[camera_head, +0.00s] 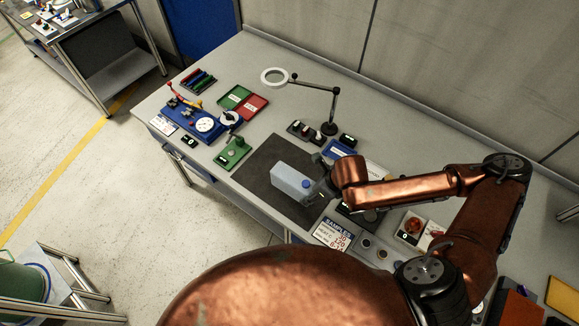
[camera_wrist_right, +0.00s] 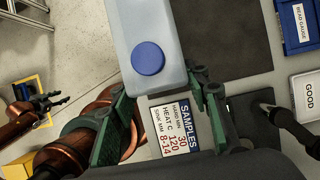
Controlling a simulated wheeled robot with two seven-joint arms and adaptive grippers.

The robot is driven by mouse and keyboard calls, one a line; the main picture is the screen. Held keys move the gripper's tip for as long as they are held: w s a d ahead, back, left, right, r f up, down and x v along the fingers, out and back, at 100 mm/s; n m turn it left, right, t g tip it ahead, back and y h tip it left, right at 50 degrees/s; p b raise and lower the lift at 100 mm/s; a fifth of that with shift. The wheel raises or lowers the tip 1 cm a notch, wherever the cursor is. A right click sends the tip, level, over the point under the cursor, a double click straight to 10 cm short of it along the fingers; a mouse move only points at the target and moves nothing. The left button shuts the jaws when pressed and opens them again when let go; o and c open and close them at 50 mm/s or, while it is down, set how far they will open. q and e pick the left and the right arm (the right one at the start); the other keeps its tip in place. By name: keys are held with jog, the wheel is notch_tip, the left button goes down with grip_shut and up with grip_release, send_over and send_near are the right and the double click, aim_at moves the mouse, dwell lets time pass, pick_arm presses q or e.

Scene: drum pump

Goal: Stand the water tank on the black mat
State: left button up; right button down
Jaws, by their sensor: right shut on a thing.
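The water tank (camera_head: 288,178) is a pale, translucent box with a blue cap (camera_wrist_right: 148,59). It is over the black mat (camera_head: 253,164), which also shows behind it in the right wrist view (camera_wrist_right: 230,45). My right gripper (camera_wrist_right: 160,92) is shut on the tank at its capped end, with a green-grey finger on each side. I cannot tell whether the tank's base touches the mat. My left gripper (camera_wrist_right: 52,104) shows small at the left of the right wrist view, empty, with its fingers apart; it is outside the head view.
A SAMPLES card (camera_head: 333,234) lies at the bench's front edge near the mat. A green fixture (camera_head: 233,153) stands left of the mat. A blue bead gauge tray (camera_head: 339,149) and a lamp base (camera_head: 330,128) are behind it. Beyond the front edge is open floor.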

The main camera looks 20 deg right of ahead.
jog(key=w+f, duration=0.2)
jog(key=w, duration=0.2)
jog(key=w+d+f+p, duration=0.1)
jog(key=w+f, duration=0.2)
jog(key=w, duration=0.1)
jog(key=w+f, duration=0.3)
jog(key=w, duration=0.1)
jog(key=shift+d+f, duration=0.25)
jog(key=shift+d, duration=0.1)
jog(key=f, duration=0.2)
jog(key=p, duration=0.1)
jog(key=shift+w+f, duration=0.25)
jog(key=shift+f, duration=0.15)
pick_arm(q)
jog(key=shift+s+r, duration=0.6)
jog(key=shift+s, duration=0.15)
jog(key=shift+s+r, duration=0.55)
jog(key=shift+s, duration=0.2)
pick_arm(e)
jog(key=shift+f, duration=0.5)
